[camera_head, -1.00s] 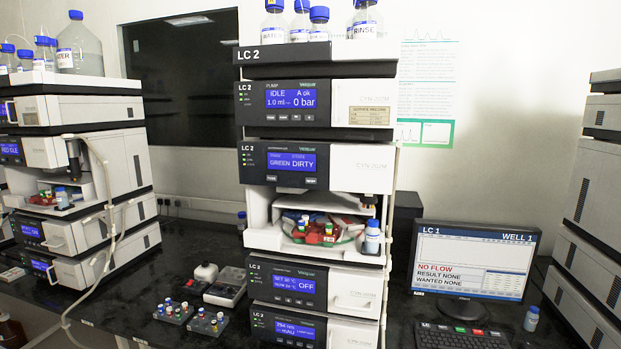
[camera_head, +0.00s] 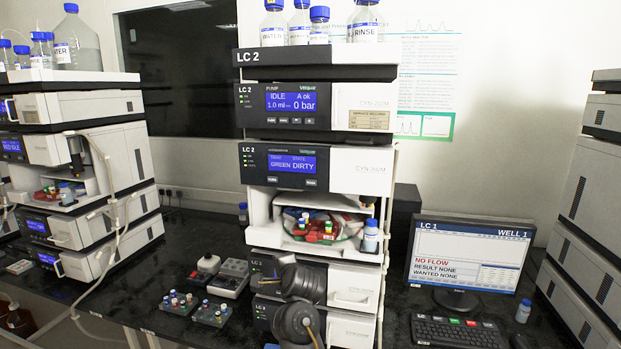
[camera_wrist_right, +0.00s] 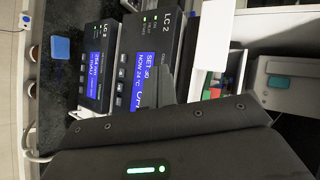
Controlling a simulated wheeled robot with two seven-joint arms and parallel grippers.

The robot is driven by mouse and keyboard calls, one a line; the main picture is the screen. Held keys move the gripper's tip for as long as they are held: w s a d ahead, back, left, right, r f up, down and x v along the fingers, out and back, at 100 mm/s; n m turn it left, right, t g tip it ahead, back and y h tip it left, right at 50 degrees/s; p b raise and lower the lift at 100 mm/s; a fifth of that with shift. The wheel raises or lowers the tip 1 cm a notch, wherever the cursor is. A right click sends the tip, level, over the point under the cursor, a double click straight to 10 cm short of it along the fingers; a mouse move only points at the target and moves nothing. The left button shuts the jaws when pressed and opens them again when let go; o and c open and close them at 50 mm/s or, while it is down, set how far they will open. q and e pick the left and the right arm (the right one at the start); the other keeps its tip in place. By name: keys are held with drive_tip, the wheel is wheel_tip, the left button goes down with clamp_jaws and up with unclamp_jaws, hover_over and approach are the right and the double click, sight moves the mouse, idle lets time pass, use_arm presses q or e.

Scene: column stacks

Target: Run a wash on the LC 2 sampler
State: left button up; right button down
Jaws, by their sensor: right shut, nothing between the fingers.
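The LC 2 sampler (camera_head: 283,166) is the middle unit of the central stack. Its blue display reads GREEN and DIRTY. Two small buttons, left (camera_head: 272,181) and right (camera_head: 310,183), sit under the display; their labels are too small to read. Below is the sampler's open bay with a tray of coloured vials (camera_head: 316,231). My right arm rises at the bottom centre of the head view, in front of the lower LC 2 units. In the right wrist view, my right gripper (camera_wrist_right: 163,92) is shut and empty before the SET/NOW unit (camera_wrist_right: 139,60). My left gripper is out of view.
A white-labelled bottle (camera_head: 370,236) stands at the bay's right edge. Capped bottles, one marked RINSE (camera_head: 365,24), stand on top. Vial racks (camera_head: 212,313) and a small device (camera_head: 230,279) lie on the bench at left. The LC 1 monitor (camera_head: 471,256) and keyboard (camera_head: 457,332) are at right.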

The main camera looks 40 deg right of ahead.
sight(311, 183)
drive_tip(key=s+r+m+t+p, duration=0.1)
drive_tip(key=s+r+m+t, duration=0.1)
drive_tip(key=r, duration=0.9)
drive_tip(key=s+r+m+t+y+p, duration=0.1)
drive_tip(key=s+r+m+t, duration=0.2)
drive_tip(key=r, duration=0.9)
drive_tip(key=s+m, duration=0.2)
drive_tip(key=s, duration=0.2)
drive_tip(key=shift+d+r, duration=0.3)
drive_tip(key=shift+w+f, duration=0.1)
drive_tip(key=shift+w+d+b, duration=0.85)
drive_tip(key=shift+d+b, duration=0.35)
drive_tip(key=shift+b, duration=0.45)
drive_tip(key=shift+w+d+b, duration=0.8)
drive_tip(key=shift+d+b, duration=0.45)
drive_tip(key=shift+b, duration=0.35)
drive_tip(key=shift+w+d+b, duration=0.85)
drive_tip(key=shift+d+b, duration=0.35)
drive_tip(key=shift+b, duration=0.45)
drive_tip(key=shift+w+d, duration=0.1)
drive_tip(key=shift+d, duration=0.05)
